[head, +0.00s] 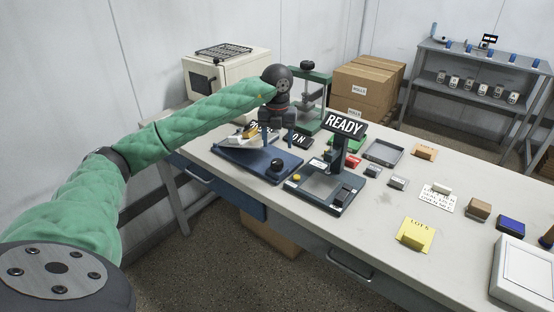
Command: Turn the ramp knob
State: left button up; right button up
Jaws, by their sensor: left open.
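My left arm reaches in from the left, and its gripper (278,135) points down over the back of a blue flat device (240,157) on the bench. The gripper is open, and I see nothing between its fingers. A round black knob (277,164) stands on the front right part of the blue device, nearer to me than the fingers and apart from them as far as I can tell. No label marks it as the ramp knob. Part of the device's back is hidden by the gripper. My right gripper is not in view.
A dark stand with a READY sign (345,124) is just right of the blue device. Behind are a green press (323,88), cardboard boxes (362,85) and a cream oven (232,78). A yellow pad (415,235) and small blocks lie right; the front bench strip is clear.

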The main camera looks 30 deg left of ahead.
aim_at(277, 161)
pick_arm(q)
jog(key=shift+n, duration=0.6)
jog(key=shift+f, duration=0.55)
notch_tip(277, 161, down, 2)
jog(key=shift+f+p, duration=0.15)
jog(key=shift+p, duration=0.4)
notch_tip(277, 161, down, 3)
jog(key=shift+f+p, duration=0.1)
jog(key=shift+p, duration=0.3)
jog(key=shift+f, duration=0.65)
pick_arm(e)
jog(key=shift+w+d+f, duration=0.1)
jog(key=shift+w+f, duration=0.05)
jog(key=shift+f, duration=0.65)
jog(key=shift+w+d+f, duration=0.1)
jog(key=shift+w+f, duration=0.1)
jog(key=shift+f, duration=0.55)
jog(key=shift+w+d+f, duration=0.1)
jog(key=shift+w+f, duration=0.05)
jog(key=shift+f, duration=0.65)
pick_arm(q)
jog(key=c, duration=1)
